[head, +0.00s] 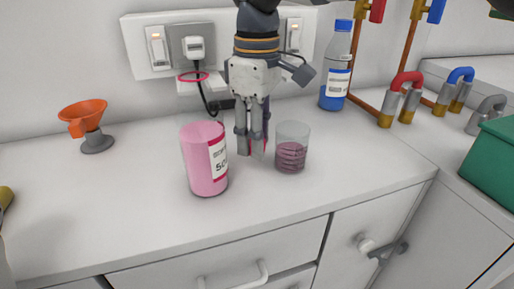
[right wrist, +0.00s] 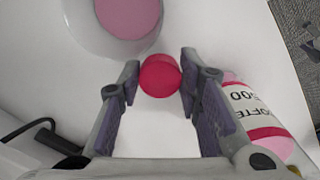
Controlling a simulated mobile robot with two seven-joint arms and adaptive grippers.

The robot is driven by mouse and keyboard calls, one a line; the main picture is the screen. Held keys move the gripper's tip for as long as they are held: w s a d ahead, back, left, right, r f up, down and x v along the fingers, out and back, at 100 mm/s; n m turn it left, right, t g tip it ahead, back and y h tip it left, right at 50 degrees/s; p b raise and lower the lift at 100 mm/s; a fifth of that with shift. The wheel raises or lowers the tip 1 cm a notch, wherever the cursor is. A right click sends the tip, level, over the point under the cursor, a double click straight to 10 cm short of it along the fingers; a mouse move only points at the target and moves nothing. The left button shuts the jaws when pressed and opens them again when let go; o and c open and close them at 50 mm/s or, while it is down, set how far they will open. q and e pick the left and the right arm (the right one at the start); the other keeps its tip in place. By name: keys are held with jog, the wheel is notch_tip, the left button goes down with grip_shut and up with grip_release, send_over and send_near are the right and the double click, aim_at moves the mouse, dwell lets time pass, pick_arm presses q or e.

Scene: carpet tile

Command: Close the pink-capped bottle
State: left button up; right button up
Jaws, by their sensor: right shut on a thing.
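The pink bottle (head: 199,165) with a white label stands upright on the counter, left of my right gripper. It also shows at the lower right of the right wrist view (right wrist: 252,105). My right gripper (head: 252,148) points down between the bottle and a glass beaker (head: 292,155) holding pink liquid. It is shut on a small round pinkish-red piece, which looks like a cap (right wrist: 160,76). The fingers hide most of this piece in the head view. I cannot tell whether it touches the counter. My left gripper is not in view.
An orange funnel (head: 83,112) on a grey base stands at the back left. A blue-capped bottle (head: 336,75) stands near the wall sockets, right of my arm. A black cable (head: 205,95) hangs from a plug behind. The counter's left front is clear.

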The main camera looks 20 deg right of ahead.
jog(key=s+a+r, duration=0.5)
jog(key=s+r, duration=0.4)
jog(key=s, duration=0.3)
jog(key=shift+s+a+r, duration=0.2)
jog(key=shift+s+r, duration=0.1)
jog(key=shift+s, duration=0.1)
